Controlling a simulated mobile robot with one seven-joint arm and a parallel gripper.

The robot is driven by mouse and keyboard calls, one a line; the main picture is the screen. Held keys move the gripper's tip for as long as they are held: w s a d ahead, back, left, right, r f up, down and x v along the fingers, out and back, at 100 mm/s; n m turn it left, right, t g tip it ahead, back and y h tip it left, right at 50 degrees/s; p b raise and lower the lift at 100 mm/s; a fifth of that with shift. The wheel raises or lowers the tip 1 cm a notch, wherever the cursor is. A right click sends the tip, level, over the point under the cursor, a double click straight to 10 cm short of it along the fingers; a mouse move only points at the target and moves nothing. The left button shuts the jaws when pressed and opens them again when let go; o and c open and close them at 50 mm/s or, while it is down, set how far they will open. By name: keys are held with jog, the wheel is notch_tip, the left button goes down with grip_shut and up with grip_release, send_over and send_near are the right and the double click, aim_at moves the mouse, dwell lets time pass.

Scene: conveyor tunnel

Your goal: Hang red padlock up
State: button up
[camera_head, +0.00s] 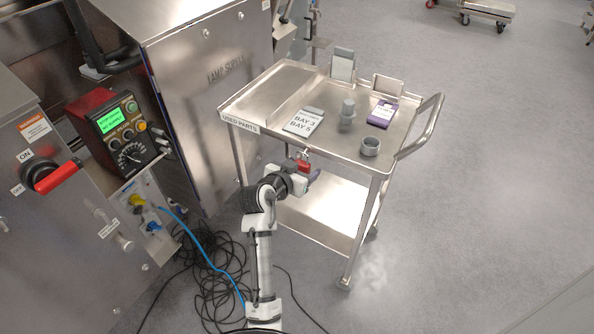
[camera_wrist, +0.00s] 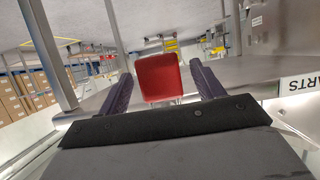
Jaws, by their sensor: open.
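The red padlock (camera_head: 304,166) is at the front edge of the steel cart, with its body down and its metal shackle up against the edge. In the wrist view the red padlock body (camera_wrist: 158,78) sits between the two dark fingers of my gripper (camera_wrist: 161,70), with a gap visible on each side. A little of the shackle shows below the body there. My gripper (camera_head: 307,177) is open around the padlock, just below the cart's top. What the shackle hangs on is too small to tell.
The cart top (camera_head: 288,85) holds a bay sign (camera_head: 303,122), a grey cylindrical part (camera_head: 347,115), a purple-edged box (camera_head: 382,114) and a grey ring (camera_head: 370,146). A steel cabinet (camera_head: 215,95) stands left.

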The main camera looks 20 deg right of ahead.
jog(key=b+v, duration=0.2)
jog(key=v, duration=1.1)
jog(key=shift+s+a+r, duration=0.2)
jog(key=shift+a+r, duration=0.05)
jog(key=shift+a, duration=0.05)
